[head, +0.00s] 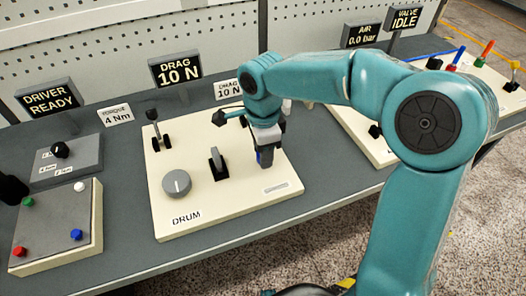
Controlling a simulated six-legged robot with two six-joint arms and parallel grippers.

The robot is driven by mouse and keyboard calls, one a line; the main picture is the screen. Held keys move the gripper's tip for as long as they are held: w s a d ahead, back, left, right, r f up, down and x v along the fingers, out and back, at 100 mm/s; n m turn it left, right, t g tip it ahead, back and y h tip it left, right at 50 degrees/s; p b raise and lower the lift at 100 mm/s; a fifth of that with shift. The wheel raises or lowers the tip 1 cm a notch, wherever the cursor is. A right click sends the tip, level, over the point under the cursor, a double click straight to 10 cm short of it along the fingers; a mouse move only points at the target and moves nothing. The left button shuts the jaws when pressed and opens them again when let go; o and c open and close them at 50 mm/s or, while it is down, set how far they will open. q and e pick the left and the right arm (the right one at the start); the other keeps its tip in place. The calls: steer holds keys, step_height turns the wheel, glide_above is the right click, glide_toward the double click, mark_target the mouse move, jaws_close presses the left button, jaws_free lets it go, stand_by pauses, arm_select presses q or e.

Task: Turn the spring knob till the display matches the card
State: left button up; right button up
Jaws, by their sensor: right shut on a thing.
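The dark display (176,70) behind the drum panel reads DRAG 10 N. The white card (228,89) to its right also reads DRAG 10 N, partly behind my arm. The cream drum panel (215,215) carries a grey round knob (176,184) with a white mark, a dark lever (217,162) and a black-topped post (155,128). My right gripper (265,157) points down at the panel's right part, apart from the grey knob. It is shut on a control there; its fingers and wrist hide that control, so I cannot tell its shape.
At the left are a box with coloured buttons (57,253), a grey torque box (88,158) and a DRIVER READY display (50,98). Another cream panel (362,132) stands to the right, partly behind my arm. AIR (363,35) and VALVE (405,17) displays stand behind.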

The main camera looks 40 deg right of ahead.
steer(key=shift+d+r+m, duration=0.1)
steer(key=shift+m, duration=0.6)
steer(key=shift+w, duration=0.1)
steer(key=o, duration=1.1)
steer(key=shift+c, duration=0.2)
step_height(320, 180, up, 16)
steer(key=p, duration=0.2)
steer(key=shift+r+p, duration=0.15)
steer(key=shift+p, duration=0.15)
